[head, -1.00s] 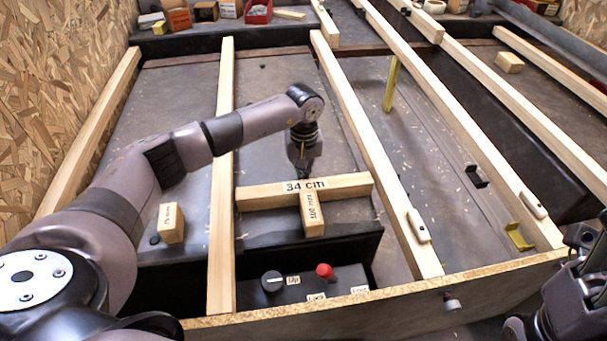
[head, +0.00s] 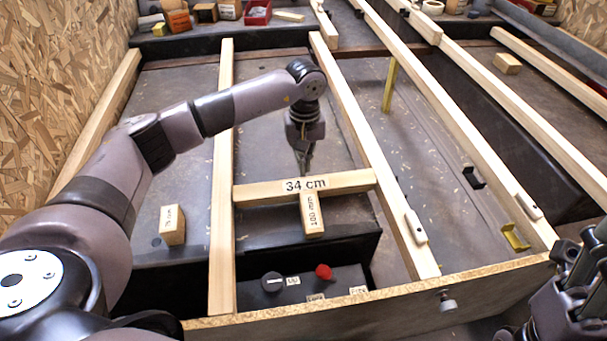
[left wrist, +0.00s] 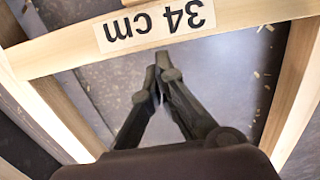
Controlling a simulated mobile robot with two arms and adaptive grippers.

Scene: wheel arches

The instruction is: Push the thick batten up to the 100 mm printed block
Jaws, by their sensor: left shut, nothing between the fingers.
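The thick batten marked 34 cm (head: 260,192) lies crosswise between two long pale rails. It also shows in the left wrist view (left wrist: 240,12), with its label upside down. The small printed block (head: 313,215) lies lengthwise on the near side of the batten, its end against or very close to it; its print is too small to read surely. My left gripper (head: 304,172) points down on the batten's far side, shut and empty. Its fingertips (left wrist: 160,62) are close to the batten's far face; contact is unclear. My right gripper (head: 560,312) is at the lower right, partly cut off.
Long rails flank the batten left (head: 221,150) and right (head: 365,140). Another printed block (head: 172,225) stands left. A black control box with a red knob (head: 324,271) sits in front.

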